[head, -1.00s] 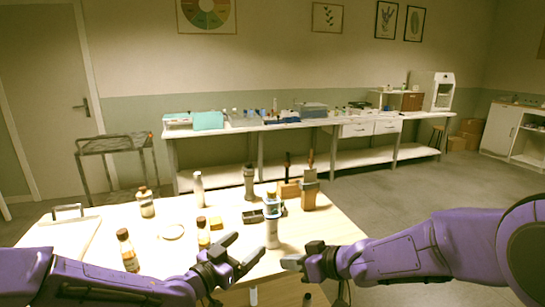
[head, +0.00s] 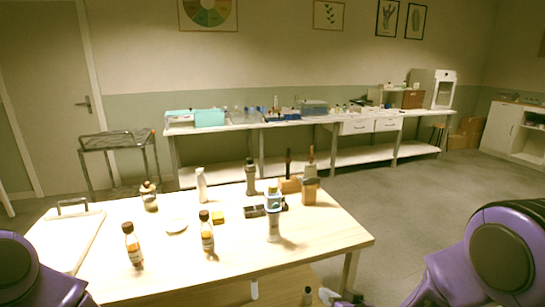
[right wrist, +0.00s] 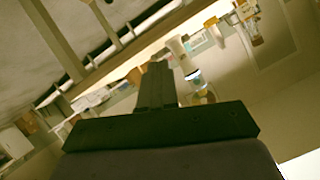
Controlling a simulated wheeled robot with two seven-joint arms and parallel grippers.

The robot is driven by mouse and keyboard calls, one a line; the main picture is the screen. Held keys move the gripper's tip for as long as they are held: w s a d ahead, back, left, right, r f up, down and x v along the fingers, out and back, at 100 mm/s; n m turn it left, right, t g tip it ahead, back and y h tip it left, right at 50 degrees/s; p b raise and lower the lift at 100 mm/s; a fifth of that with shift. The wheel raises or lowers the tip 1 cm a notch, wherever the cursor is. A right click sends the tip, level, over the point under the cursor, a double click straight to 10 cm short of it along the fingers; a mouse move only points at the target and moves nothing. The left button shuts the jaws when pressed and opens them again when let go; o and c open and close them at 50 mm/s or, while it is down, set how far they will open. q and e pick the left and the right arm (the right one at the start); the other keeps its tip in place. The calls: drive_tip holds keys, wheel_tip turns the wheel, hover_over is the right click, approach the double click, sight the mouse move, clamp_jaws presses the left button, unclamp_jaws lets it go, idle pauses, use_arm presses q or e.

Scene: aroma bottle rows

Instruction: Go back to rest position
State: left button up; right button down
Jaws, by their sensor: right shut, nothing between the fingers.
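My right gripper (head: 338,298) shows only in part at the bottom edge of the head view, low in front of the table. In the right wrist view its fingers (right wrist: 157,82) are together with nothing between them. My left arm shows at the bottom left corner of the head view; its gripper is out of the picture. On the wooden table (head: 320,245), two amber bottles stand upright, one at the left (head: 133,245) and one nearer the middle (head: 207,235). A grey-white cylinder (head: 274,228) stands near the front right. Both arms are clear of these things.
A white board (head: 68,240) with a handle lies at the table's left. A long bench (head: 300,121) runs along the wall. The floor right of the table is free.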

drive_tip(key=s+d+f+m+g+h, duration=0.2)
drive_tip(key=s+d+f+m+h, duration=0.25)
drive_tip(key=s+d+f, duration=0.55)
use_arm(q)
drive_tip(key=s+a+f+g+y, duration=0.2)
drive_tip(key=s+a+f, duration=0.3)
drive_tip(key=s, duration=0.5)
drive_tip(key=s+a+f+n+g+y, duration=0.1)
drive_tip(key=s+a+f, duration=0.4)
drive_tip(key=s, duration=0.5)
drive_tip(key=s+a+f+n+g+y, duration=0.1)
drive_tip(key=s+a+f+g+y, duration=0.3)
drive_tip(key=s, duration=0.6)
wheel_tip(320, 180, down, 2)
drive_tip(key=shift+s+a+g, duration=0.15)
drive_tip(key=shift+a+g, duration=0.55)
drive_tip(key=shift+a, duration=0.3)
use_arm(e)
drive_tip(key=s+d+f+g+h, duration=0.1)
drive_tip(key=s+f, duration=0.3)
drive_tip(key=s, duration=0.4)
drive_tip(key=s+d+f+m+g+h, duration=0.1)
drive_tip(key=s+d+f+g+h, duration=0.1)
drive_tip(key=s, duration=0.6)
drive_tip(key=s+d+f+m+g+h, duration=0.1)
drive_tip(key=s+d+f+g, duration=0.2)
drive_tip(key=s+f, duration=0.4)
drive_tip(key=shift+s+g+h, duration=0.35)
drive_tip(key=shift+s+g, duration=0.05)
drive_tip(key=shift+s, duration=0.2)
